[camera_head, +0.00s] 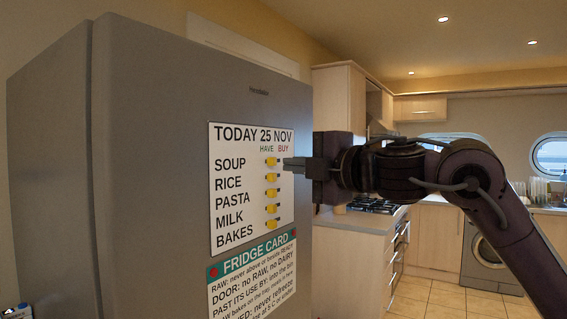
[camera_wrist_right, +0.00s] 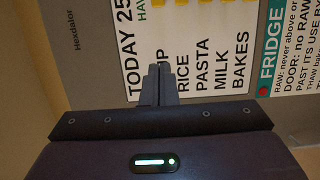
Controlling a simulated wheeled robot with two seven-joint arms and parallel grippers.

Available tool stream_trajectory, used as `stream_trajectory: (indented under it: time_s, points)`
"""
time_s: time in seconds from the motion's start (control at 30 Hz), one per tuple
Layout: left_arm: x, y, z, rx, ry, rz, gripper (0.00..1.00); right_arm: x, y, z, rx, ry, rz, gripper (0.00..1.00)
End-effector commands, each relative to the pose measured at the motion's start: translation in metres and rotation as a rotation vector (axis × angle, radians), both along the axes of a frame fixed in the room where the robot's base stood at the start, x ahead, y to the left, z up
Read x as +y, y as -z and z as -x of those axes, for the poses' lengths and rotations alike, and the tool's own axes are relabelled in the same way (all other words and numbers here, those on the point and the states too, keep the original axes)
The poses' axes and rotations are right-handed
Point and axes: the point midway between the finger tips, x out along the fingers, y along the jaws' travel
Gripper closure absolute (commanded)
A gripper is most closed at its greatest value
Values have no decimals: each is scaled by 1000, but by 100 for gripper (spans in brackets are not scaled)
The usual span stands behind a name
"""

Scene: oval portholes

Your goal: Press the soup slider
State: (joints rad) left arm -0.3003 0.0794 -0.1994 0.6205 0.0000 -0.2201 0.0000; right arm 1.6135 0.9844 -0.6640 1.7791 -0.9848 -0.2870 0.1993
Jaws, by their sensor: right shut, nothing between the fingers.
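The soup slider (camera_head: 272,161) is a small yellow knob at the top of a column of yellow sliders, beside the word SOUP. It sits on a white shopping board (camera_head: 233,200) on the grey fridge (camera_head: 150,150). My right gripper (camera_head: 287,163) is shut and empty, its tips close to the right of the soup slider; I cannot tell if they touch. My left gripper is not in view.
The other yellow sliders, from the rice slider (camera_head: 271,177) to the bakes slider (camera_head: 271,225), stand close below. A fridge card (camera_head: 252,265) hangs under the board. A counter with a gas hob (camera_head: 372,205) stands behind my right arm.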

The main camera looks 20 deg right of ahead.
Motion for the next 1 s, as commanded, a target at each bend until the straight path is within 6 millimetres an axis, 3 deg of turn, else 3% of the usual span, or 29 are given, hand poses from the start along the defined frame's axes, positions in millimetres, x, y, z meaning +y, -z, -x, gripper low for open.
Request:
stream_trajectory:
  time_s: [0.4,0.5,0.7,1.0]
  points:
    - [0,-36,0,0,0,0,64,34,-4,-75,5,-2,-1,100]
    - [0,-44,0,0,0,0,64,34,-4,-91,4,4,-2,100]
    - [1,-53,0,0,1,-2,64,12,-1,-106,2,3,1,100]
    - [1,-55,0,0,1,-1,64,6,1,-110,0,1,0,100]
